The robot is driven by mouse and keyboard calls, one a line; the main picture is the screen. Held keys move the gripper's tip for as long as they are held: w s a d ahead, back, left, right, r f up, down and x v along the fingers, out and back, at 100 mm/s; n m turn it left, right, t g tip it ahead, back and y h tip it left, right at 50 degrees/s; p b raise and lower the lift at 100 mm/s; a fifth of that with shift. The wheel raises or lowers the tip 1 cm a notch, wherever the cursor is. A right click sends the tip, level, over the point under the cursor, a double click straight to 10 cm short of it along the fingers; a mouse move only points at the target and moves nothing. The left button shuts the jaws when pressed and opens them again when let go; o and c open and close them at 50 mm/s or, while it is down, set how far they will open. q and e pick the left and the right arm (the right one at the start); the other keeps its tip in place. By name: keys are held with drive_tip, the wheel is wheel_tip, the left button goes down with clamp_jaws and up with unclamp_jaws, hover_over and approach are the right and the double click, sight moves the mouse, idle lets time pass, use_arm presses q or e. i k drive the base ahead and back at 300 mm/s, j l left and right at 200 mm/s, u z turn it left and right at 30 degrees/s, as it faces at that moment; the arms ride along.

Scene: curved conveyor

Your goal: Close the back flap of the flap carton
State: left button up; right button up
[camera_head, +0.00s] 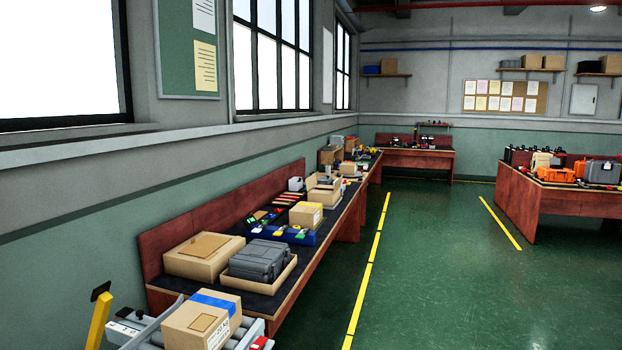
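A cardboard carton with what look like raised flaps (324,181) stands on the long workbench along the left wall, behind a closed, taped carton (322,211). It is small and partly hidden, so I cannot tell its back flap from the others. A nearer carton with blue tape (201,320) sits on the grey roller conveyor (146,333) at the bottom left; its top looks closed. I cannot tell for sure which one is the flap carton. Neither of my grippers is in view.
A flat carton (204,257) and a grey case (260,260) in a shallow tray lie on the near bench. A yellow post (99,320) with a black top stands beside the conveyor. Another bench (560,198) stands at right. The green floor (440,270) between is clear.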

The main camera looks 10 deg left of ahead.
sight(311, 181)
drive_tip(key=i+z, duration=0.3)
drive_tip(key=i, duration=3.25)
drive_tip(key=i+u, duration=0.1)
drive_tip(key=i, duration=0.45)
drive_tip(key=i+l+u, duration=0.1)
drive_tip(key=i, duration=0.45)
drive_tip(key=i+l+u, duration=0.1)
drive_tip(key=i, duration=0.45)
